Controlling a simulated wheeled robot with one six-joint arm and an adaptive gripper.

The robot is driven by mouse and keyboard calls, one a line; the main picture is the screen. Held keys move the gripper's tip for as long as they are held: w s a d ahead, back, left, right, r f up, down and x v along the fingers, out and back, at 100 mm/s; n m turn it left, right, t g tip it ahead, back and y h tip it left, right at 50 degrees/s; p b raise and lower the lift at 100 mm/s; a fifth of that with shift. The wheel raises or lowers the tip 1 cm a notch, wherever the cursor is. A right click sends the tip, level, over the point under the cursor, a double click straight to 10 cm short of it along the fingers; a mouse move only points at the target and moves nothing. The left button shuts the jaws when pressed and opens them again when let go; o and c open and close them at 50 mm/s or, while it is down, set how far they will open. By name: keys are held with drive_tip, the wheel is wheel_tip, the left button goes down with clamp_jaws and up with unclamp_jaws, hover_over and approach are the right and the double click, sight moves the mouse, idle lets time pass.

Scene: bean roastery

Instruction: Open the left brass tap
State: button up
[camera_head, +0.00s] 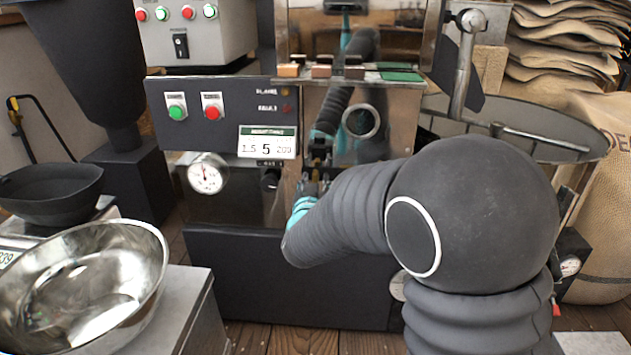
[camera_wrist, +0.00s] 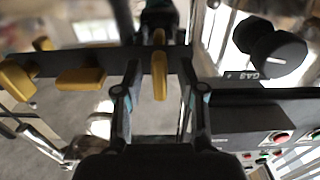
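In the wrist view several brass tap handles sit along a dark bar: one at the far left (camera_wrist: 16,80), one beside it (camera_wrist: 80,78), and one (camera_wrist: 159,75) near the middle. My gripper (camera_wrist: 160,84) is open, its two dark fingers standing on either side of the middle handle with gaps showing on both sides. I cannot tell from the tilted wrist view which handle is the left tap. In the head view my gripper (camera_head: 312,186) is small against the roaster front, and my own arm hides much of the area around it.
The roaster's dark panel (camera_head: 222,125) has green and red buttons. A round gauge (camera_head: 204,175) sits below it. A black knob (camera_wrist: 277,53) beside a GAS label is right of the taps. A steel bowl (camera_head: 90,280) stands at left, a round cooling tray (camera_head: 545,140) at right.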

drive_tip(key=s, duration=1.1)
drive_tip(key=shift+s+a, duration=0.2)
